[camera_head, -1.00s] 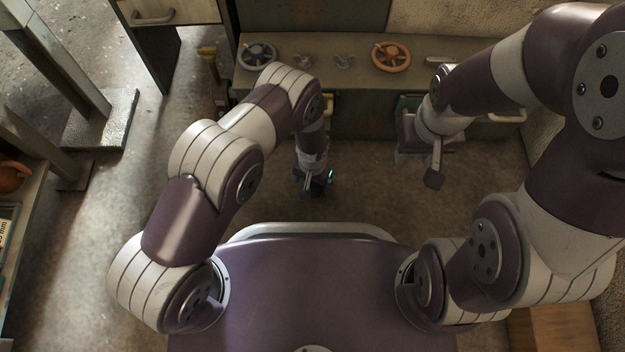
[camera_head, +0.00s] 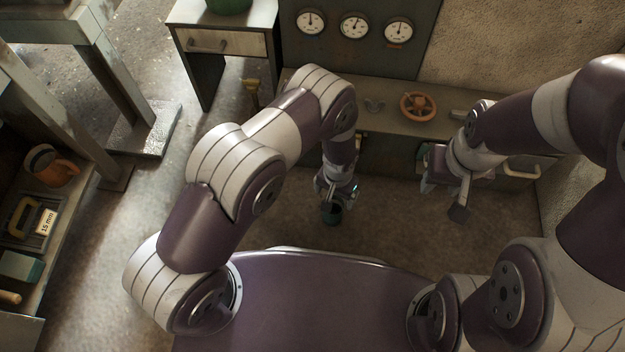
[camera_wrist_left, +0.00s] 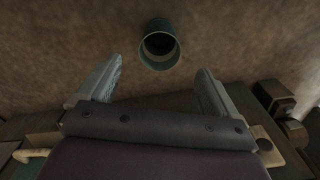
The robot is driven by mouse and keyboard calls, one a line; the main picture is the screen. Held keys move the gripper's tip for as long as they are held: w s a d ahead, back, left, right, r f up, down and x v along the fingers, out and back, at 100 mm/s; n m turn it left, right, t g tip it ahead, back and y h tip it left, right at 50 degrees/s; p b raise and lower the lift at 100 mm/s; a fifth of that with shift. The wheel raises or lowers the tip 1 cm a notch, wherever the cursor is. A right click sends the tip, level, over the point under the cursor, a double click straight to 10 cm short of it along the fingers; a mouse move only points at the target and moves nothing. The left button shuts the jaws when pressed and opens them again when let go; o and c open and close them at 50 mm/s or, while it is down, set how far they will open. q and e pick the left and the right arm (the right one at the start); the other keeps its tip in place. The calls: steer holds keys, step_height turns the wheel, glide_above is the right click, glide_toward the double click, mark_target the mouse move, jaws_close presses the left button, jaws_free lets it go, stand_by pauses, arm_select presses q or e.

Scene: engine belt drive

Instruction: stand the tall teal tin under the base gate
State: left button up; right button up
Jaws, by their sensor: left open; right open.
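A teal tin (camera_head: 331,213) with a dark open mouth shows just below my left gripper (camera_head: 337,190) in the head view. In the left wrist view the tin (camera_wrist_left: 160,48) lies beyond the two spread fingertips of my left gripper (camera_wrist_left: 160,80), apart from both. The left gripper is open and empty. I cannot tell whether the tin rests on the floor. My right gripper (camera_head: 446,197) is open in front of the bench, with no object seen between its fingers. I cannot make out the base gate; my arms hide part of the bench front.
The bench (camera_head: 385,120) along the back carries an orange handwheel (camera_head: 418,107), with gauges (camera_head: 354,26) above. A drawer table (camera_head: 226,42) stands back left. A shelf (camera_head: 62,232) at left holds an orange mug (camera_head: 52,168). Floor between my body and the bench is mostly clear.

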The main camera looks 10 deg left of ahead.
arm_select(q)
steer(key=a+r+n, duration=0.1)
steer(key=a+r, duration=0.3)
steer(key=r, duration=0.4)
steer(key=s+a+r+n+t, duration=0.1)
steer(key=a+r, duration=0.4)
steer(key=r, duration=0.3)
steer(key=a+r+n, duration=0.1)
steer(key=a+r, duration=0.3)
steer(key=r, duration=0.5)
steer(key=s+a+r+n, duration=0.1)
steer(key=s+a+r, duration=0.4)
steer(key=s, duration=0.4)
steer(key=shift+a+r, duration=0.15)
steer(key=shift+r, duration=0.4)
